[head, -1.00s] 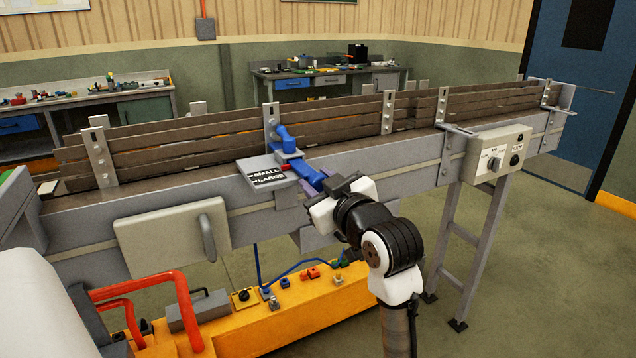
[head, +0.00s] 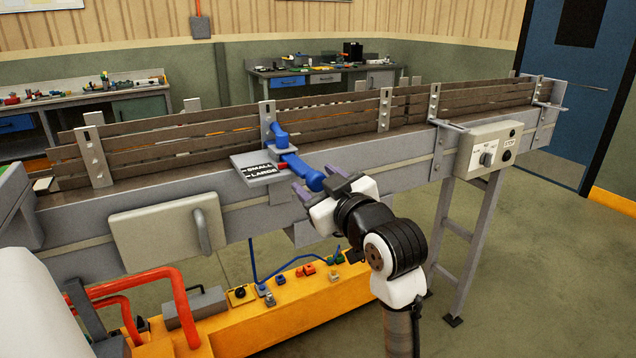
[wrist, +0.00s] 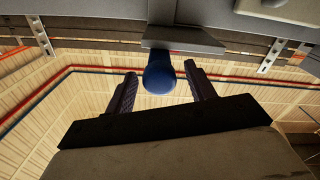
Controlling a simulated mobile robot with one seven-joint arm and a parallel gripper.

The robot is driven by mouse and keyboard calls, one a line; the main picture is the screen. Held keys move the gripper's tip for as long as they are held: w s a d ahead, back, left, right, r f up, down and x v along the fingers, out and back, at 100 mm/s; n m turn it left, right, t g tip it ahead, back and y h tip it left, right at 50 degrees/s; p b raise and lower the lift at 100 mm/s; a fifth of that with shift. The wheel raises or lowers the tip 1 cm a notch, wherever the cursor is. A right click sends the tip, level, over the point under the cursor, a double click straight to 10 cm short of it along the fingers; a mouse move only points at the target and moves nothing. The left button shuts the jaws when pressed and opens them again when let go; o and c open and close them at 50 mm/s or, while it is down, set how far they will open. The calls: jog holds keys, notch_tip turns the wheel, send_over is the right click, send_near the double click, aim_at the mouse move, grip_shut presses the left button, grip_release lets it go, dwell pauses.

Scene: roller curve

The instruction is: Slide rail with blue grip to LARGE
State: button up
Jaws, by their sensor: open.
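The blue grip (head: 304,172) sticks out from the conveyor's near side toward me, joined to the rail (head: 200,140) by a blue bracket (head: 277,135). A grey plate (head: 258,168) beside it reads SMALL on the upper line and LARGE on the lower, with a small red marker (head: 283,166) at its right edge, near the SMALL line. My gripper (head: 316,189) is open at the end of the grip. In the wrist view, the blue knob end (wrist: 159,76) lies between the two dark fingers (wrist: 160,92), with gaps on both sides.
The control box (head: 490,148) with a knob hangs on the conveyor to the right of my arm. A grey panel with a handle (head: 165,232) is at left. An orange unit (head: 280,300) with coloured buttons sits below. Open floor lies at right.

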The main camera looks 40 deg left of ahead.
jog(key=b+v, duration=0.3)
jog(key=v, duration=1)
jog(key=shift+d, duration=0.25)
jog(key=shift+s+f, duration=0.1)
jog(key=shift+s, duration=0.05)
